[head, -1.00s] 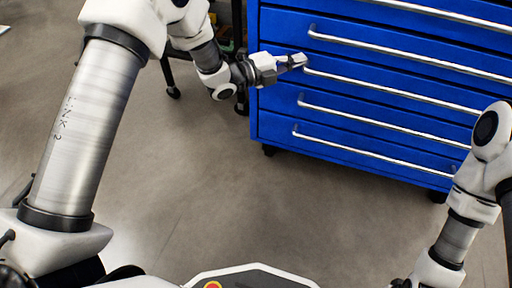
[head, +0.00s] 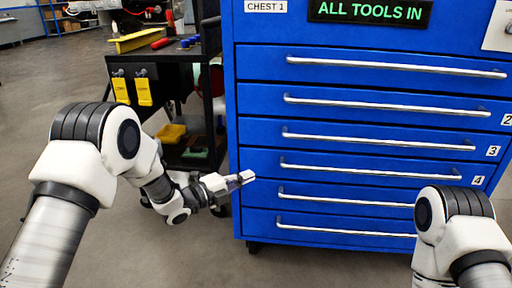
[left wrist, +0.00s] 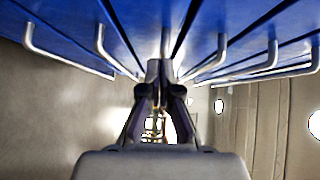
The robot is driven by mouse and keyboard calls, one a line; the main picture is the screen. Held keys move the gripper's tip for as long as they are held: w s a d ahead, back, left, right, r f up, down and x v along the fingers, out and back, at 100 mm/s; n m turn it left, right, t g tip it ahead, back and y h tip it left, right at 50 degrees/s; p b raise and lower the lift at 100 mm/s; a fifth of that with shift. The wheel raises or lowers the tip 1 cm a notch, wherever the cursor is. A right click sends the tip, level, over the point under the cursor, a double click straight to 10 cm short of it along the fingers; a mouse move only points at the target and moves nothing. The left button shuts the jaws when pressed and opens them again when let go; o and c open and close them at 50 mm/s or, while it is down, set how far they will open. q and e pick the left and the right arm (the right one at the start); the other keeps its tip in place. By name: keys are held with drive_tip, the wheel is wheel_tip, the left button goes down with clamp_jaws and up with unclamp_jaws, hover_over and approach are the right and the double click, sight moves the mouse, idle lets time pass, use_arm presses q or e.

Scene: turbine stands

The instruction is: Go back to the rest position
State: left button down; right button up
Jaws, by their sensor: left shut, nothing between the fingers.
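My left gripper (head: 241,179) is shut and empty. In the head view it points right, at the left edge of the blue tool chest (head: 262,190), in front of its lower drawers. In the left wrist view the fingertips (left wrist: 160,70) are together, with blue drawer fronts and their silver handles along the top. I cannot tell whether the fingertips touch the chest. My right arm (head: 450,230) shows at the lower right in front of the chest, but its gripper is out of view.
The chest drawers look shut. A black cart (head: 205,95) stands left of the chest, with yellow tags (head: 144,88) and a yellow tray (head: 170,133). The floor (head: 110,240) between my left arm and the chest is clear.

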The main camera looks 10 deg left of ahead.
use_arm(q)
drive_tip(key=s+a+f+n+g+y+p, duration=0.1)
drive_tip(key=s+a+f+n+g+y, duration=0.15)
drive_tip(key=s+f+n, duration=0.5)
drive_tip(key=s+a+f+n+g+y+p, duration=0.1)
drive_tip(key=s+a+f+n+y+p, duration=0.2)
drive_tip(key=s+f, duration=0.85)
drive_tip(key=s+a+f+n+g+y, duration=0.25)
drive_tip(key=s+n, duration=0.25)
drive_tip(key=s, duration=0.3)
drive_tip(key=s+a+f+n+g+y, duration=0.25)
drive_tip(key=s+n, duration=0.35)
drive_tip(key=s, duration=0.3)
drive_tip(key=s+a+f+n+g+y, duration=0.25)
drive_tip(key=s+a+n+g, duration=0.2)
drive_tip(key=s, duration=0.35)
wheel_tip(320, 180, up, 38)
drive_tip(key=n+p, duration=0.1)
drive_tip(key=p, duration=3.7)
drive_tip(key=shift+d+f+t, duration=0.15)
drive_tip(key=shift+d+t, duration=0.25)
drive_tip(key=shift+w, duration=0.1)
